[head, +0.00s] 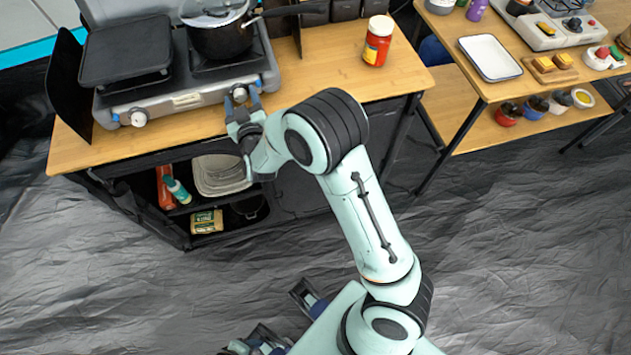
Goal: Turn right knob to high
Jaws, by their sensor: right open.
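The grey camping stove (187,99) stands on the wooden table. Its right knob (239,92) is on the front face near the right end, and its left knob (138,118) is near the left end. My right gripper (242,102) is open at the right knob, with its fingertips on either side of it. I cannot tell whether they touch the knob, and the fingers partly hide it. The knob's marking is too small to read.
A lidded pot (222,38) sits on the right burner, its handle pointing right. A dark griddle (127,50) covers the left burner. A red jar (377,42) stands right of the stove. A second table with a white tray (490,58) is at the right.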

